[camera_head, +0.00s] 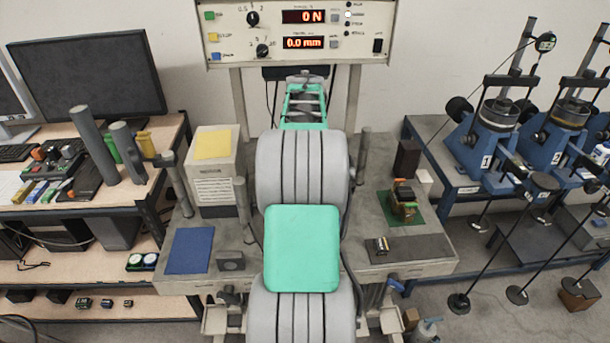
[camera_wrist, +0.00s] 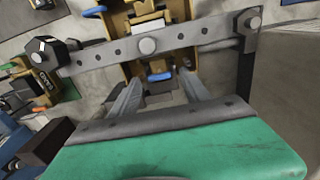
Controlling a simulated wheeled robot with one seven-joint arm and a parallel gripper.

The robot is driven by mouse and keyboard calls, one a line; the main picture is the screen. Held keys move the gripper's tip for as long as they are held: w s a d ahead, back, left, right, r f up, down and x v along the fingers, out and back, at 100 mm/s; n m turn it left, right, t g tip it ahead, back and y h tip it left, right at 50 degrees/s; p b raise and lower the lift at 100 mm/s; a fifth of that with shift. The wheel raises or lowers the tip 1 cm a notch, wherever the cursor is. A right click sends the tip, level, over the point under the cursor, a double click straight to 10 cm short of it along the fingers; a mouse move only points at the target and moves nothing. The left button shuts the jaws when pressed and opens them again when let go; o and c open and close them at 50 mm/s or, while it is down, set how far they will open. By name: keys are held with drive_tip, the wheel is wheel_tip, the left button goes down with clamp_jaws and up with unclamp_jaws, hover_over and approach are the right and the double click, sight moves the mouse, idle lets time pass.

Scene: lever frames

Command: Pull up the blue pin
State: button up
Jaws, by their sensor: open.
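In the wrist view, my gripper (camera_wrist: 160,82) points away from the camera with its two grey fingers apart and nothing visible held between them. A small blue piece (camera_wrist: 160,76), which looks like the blue pin, shows just beyond and between the fingertips, against a gold-coloured bracket (camera_wrist: 178,14). I cannot tell whether the fingers touch it. A grey metal bar (camera_wrist: 200,36) with holes and bolts crosses the view just beyond the fingers. In the head view, my own arm covers the middle, and the pin and fingertips cannot be made out.
A control panel (camera_head: 300,30) reads 0 N and 0.0 mm. The grey bench (camera_head: 430,268) carries a blue pad (camera_head: 189,250) and a green-based block (camera_head: 403,205). Blue numbered machines (camera_head: 485,150) stand right; a desk with a monitor (camera_head: 90,75) stands left.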

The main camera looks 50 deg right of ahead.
wheel_tip(320, 180, up, 8)
drive_tip(key=shift+f+b, duration=0.1)
drive_tip(key=shift+b, duration=0.5)
